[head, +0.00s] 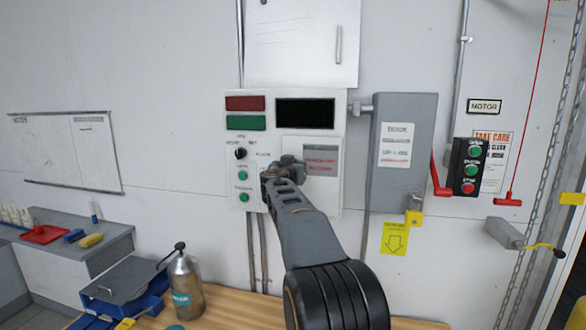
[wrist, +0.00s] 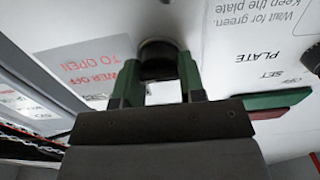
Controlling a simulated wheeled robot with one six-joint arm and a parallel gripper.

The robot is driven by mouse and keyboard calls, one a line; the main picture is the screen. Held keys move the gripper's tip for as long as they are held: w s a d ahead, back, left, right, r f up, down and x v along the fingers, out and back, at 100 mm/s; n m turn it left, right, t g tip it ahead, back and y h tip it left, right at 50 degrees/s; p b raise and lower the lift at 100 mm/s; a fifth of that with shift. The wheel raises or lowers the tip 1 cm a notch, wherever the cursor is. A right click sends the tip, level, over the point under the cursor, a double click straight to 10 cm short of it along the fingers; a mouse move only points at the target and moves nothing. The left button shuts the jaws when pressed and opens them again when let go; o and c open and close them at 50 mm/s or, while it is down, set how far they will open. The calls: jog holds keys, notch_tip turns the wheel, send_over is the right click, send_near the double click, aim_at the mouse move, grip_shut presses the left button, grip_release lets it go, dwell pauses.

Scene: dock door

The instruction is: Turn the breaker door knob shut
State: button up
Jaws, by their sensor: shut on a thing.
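The breaker door (head: 320,160) is a small pale door with a grey window and red lettering, set in the lower right of the wall panel. It shows at the left of the wrist view (wrist: 85,62), with its lettering upside down. The door knob (wrist: 158,60) is dark and round and sits beside the lettering. My gripper (head: 272,176) is at the door's left edge and hides the knob in the head view. In the wrist view its two green fingers (wrist: 158,82) are shut on the knob, one on each side. The knob's pointing direction is hidden.
The white panel (head: 235,205) holds red and green plates, a black display, a small black selector (head: 240,153) and green buttons. A grey switch box (head: 403,150) is to the right. A bottle (head: 186,285) stands on the wooden bench below.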

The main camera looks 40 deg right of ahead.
jog(key=shift+f+n+b, duration=0.1)
jog(key=shift+n+b, duration=0.2)
jog(key=n+b, duration=0.2)
jog(key=n, duration=0.1)
jog(key=shift+f, duration=0.1)
jog(key=n+b, duration=0.2)
jog(key=n, duration=0.3)
jog(key=shift+w+a+n, duration=0.1)
jog(key=shift+n, duration=0.2)
jog(key=n, duration=0.8)
jog(key=shift+n, duration=0.5)
jog(key=o, duration=0.9)
